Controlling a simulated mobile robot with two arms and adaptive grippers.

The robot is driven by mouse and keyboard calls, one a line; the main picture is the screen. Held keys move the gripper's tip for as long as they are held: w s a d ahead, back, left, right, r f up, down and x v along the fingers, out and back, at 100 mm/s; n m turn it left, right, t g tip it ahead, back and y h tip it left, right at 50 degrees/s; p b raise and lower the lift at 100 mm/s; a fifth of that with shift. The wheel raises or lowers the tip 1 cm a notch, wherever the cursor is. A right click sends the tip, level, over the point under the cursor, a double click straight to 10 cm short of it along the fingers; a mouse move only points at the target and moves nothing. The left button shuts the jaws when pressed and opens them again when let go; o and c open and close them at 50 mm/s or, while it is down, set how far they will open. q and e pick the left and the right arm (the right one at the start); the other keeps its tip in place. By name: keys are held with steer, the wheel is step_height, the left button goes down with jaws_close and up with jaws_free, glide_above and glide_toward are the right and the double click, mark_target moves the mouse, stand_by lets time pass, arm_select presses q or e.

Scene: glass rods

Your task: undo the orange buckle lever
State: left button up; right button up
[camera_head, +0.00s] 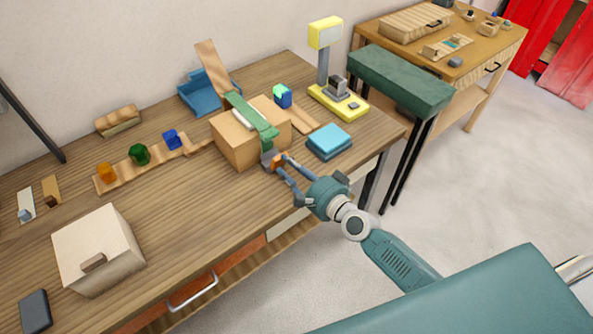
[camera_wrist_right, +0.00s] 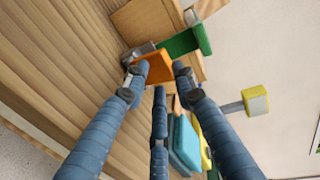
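The orange buckle lever (camera_head: 276,161) sits on a grey metal buckle at the front lower end of a green strap (camera_head: 250,117). The strap runs over a wooden box (camera_head: 235,147) on the workbench. My right gripper (camera_head: 283,164) is at the lever, its fingers spread. In the right wrist view the orange lever (camera_wrist_right: 158,66) lies between the tips of two fingers (camera_wrist_right: 161,69), with the third finger below it. The left fingertip overlaps the lever's edge; I cannot tell whether it touches. My left gripper is not in view.
Blue stacked pads (camera_head: 329,141) lie right of the box, close to my right gripper. A yellow scale (camera_head: 338,102) stands behind them. A blue tray (camera_head: 203,96) is behind the box. A pale box (camera_head: 98,250) stands at front left. The bench's front middle is clear.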

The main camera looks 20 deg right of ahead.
steer(key=v, duration=1.1)
steer(key=shift+s+d, duration=0.15)
steer(key=shift+s, duration=0.2)
